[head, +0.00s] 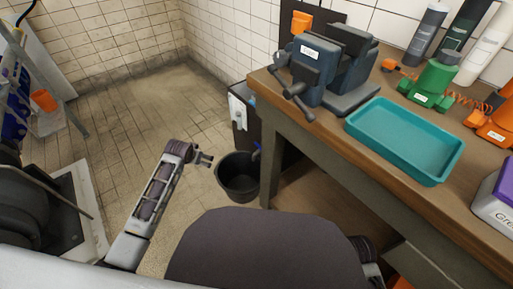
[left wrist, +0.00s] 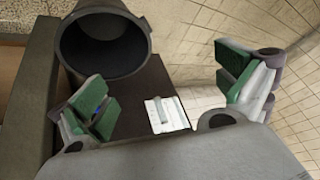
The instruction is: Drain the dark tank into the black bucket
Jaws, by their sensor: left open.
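The black bucket (head: 238,182) stands on the floor left of the workbench leg, open side up; it looks empty. The dark tank (head: 246,134) stands behind it, partly hidden by the bench, with a white plate on its face. A small blue part (head: 256,151), perhaps the tap handle, shows just above the bucket's rim. My left gripper (head: 206,160) is open and empty, left of the bucket and apart from it. In the left wrist view, the bucket (left wrist: 100,48) and dark tank (left wrist: 150,84) lie beyond its green-padded fingers; blue shows behind one finger. My right gripper is out of view.
The workbench (head: 350,150) on the right carries a vise (head: 325,70), a teal tray (head: 405,140) and several bottles and tools. A ladder-like frame and an orange cup (head: 43,100) are at the left. The tiled floor (head: 130,125) between is clear.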

